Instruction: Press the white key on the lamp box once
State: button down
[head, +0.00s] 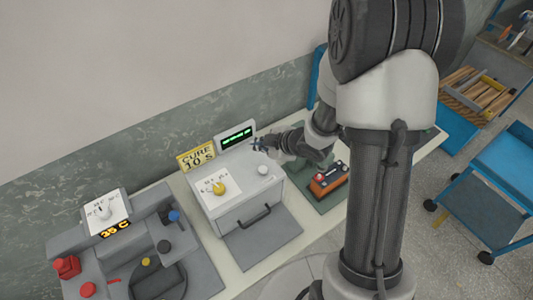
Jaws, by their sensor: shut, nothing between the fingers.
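The lamp box is a pale grey box (240,212) on the bench in the head view. It has a yellow knob (219,188) on a white dial plate and a dark handle on its front. The round white key (263,170) shows at the right of its top face. A small display (237,136) with green characters stands at its back. My gripper (258,144) is shut and empty. It shows just above the white key in the picture, near the display; the height of the gap cannot be told.
A yellow sign (196,156) reading "CURE 10 S" stands behind the box. An orange and dark device (328,180) lies on a green mat at right. A grey machine (120,250) with red buttons and a "35 C" display stands at left. Blue carts stand far right.

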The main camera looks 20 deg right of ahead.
aim_at(261, 171)
jog(key=shift+s+a, duration=0.1)
jog(key=shift+f, duration=0.1)
notch_tip(261, 171, down, 9)
jog(key=b, duration=0.8)
jog(key=shift+r, duration=0.2)
dwell(1.1)
jog(key=shift+f+b, duration=0.4)
jog(key=shift+f, duration=0.05)
jog(key=shift+f+b, duration=0.5)
dwell(0.5)
jog(key=shift+r, duration=0.1)
jog(key=shift+r+p, duration=0.85)
jog(key=shift+r, duration=0.1)
